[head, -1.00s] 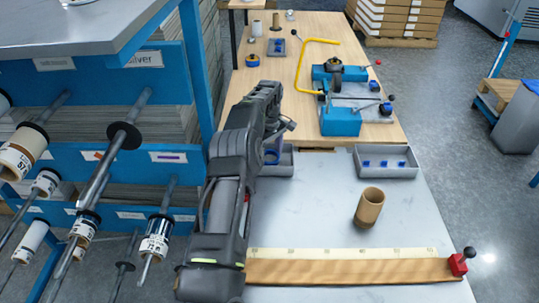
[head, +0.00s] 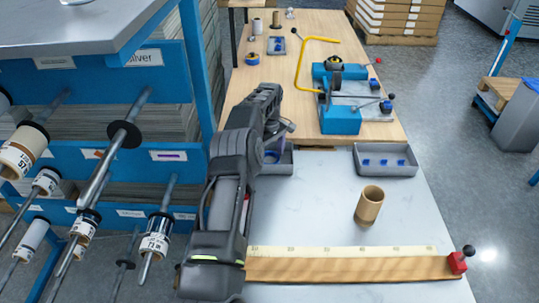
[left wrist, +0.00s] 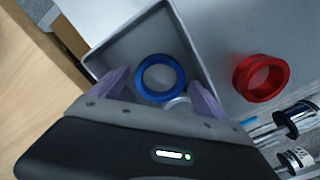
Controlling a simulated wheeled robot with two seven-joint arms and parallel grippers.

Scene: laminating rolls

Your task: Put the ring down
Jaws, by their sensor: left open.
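A blue ring (left wrist: 159,78) shows in the left wrist view inside a grey tray (left wrist: 118,52). My left gripper (left wrist: 158,82) is open, with one purple finger on each side of the ring and gaps between. The ring appears to lie on the tray floor, though its exact height is hard to tell. A pale ring (left wrist: 179,103) is partly hidden by the gripper body. A red ring (left wrist: 261,77) lies outside the tray on the grey tabletop. In the head view my left arm covers much of this tray (head: 284,165). My right gripper is not in view.
A second grey tray (head: 386,172) with small blue parts stands to the right. A brown cardboard core (head: 369,204) stands on the grey tabletop, behind a ruler board (head: 350,267). A blue fixture (head: 341,120) stands farther back. A roll rack (head: 110,160) is left of my arm.

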